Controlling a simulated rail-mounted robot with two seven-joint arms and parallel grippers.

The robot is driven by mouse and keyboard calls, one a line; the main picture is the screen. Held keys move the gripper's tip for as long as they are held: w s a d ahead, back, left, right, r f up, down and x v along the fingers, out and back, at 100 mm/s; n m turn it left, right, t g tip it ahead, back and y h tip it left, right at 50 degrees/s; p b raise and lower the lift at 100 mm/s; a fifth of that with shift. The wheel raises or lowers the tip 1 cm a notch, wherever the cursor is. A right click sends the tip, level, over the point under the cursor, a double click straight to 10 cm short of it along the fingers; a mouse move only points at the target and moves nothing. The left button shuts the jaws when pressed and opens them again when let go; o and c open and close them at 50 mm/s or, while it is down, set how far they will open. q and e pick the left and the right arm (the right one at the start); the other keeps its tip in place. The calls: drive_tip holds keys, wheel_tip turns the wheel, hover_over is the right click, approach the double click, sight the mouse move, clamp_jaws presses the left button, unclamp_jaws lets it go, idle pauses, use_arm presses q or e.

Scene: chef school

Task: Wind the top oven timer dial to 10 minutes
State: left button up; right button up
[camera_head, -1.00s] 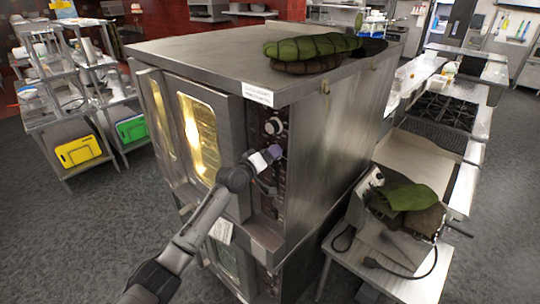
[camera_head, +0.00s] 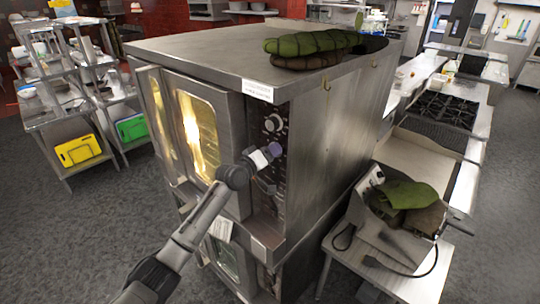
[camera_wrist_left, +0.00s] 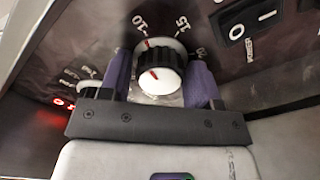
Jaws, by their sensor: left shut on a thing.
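The timer dial (camera_wrist_left: 160,66), white with a black ribbed ring, sits on the top oven's dark control panel in the left wrist view. Numbers 10 and 15 show above it, with 20 partly hidden to the right. A red line at its upper edge lies close to the 10; a second red mark is on its white face. My left gripper (camera_wrist_left: 160,63) has one purple finger on each side of the dial and is shut on it. In the head view the left gripper (camera_head: 276,150) is at the panel and hides the dial. My right gripper is not in view.
A larger knob (camera_head: 273,123) is above my gripper on the panel. Oven mitts (camera_head: 310,46) lie on the oven top. A side table (camera_head: 400,285) stands at right.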

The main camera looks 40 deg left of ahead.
use_arm(q)
drive_tip(key=o, duration=0.7)
drive_tip(key=s+a+b, duration=0.1)
drive_tip(key=s+b, duration=0.2)
drive_tip(key=s, duration=1)
drive_tip(key=shift+s, duration=0.4)
